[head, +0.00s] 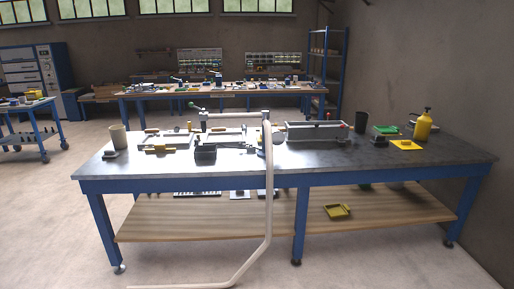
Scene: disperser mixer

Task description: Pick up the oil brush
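No oil brush can be picked out for certain; the tools on the workbench (330,162) are very small in this view. A thin item with an orange-brown handle (152,130) lies at the back left of the bench top. A yellowish block-like item (158,149) lies in front of it. Neither is clear enough to name as the brush. Neither of my grippers shows in the head view.
A grey cup (118,136) stands at the bench's left end. A dark box (205,153), a long grey tray (315,133) and a yellow bottle (423,125) also stand there. A pale bent bar (268,200) crosses in front. Open floor lies left.

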